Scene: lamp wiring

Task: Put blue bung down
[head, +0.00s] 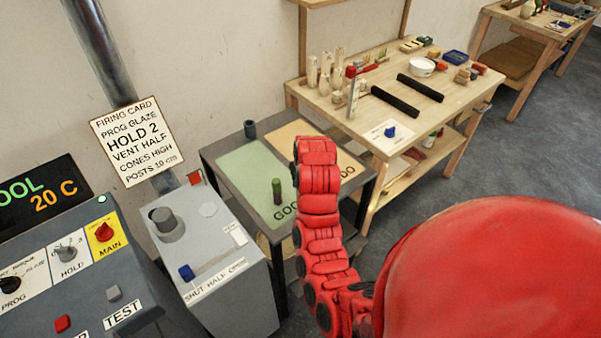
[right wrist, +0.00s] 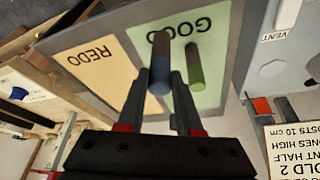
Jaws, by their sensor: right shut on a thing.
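My right gripper (right wrist: 158,108) is shut on the blue bung (right wrist: 159,68), which stands between its two fingers in the right wrist view. The bung overlaps the green GOOD mat (right wrist: 211,35) near its border with the tan REDO mat (right wrist: 105,66). I cannot tell whether its lower end touches the mat. A green bung (right wrist: 195,66) stands close beside it on the GOOD mat; in the head view this bung (head: 277,191) stands left of my red arm. In the head view my arm hides the right gripper and the blue bung. My left gripper is out of view.
A grey box with a slider (head: 215,262) stands at the left. A wooden workbench (head: 452,99) with many small parts stands behind at the right.

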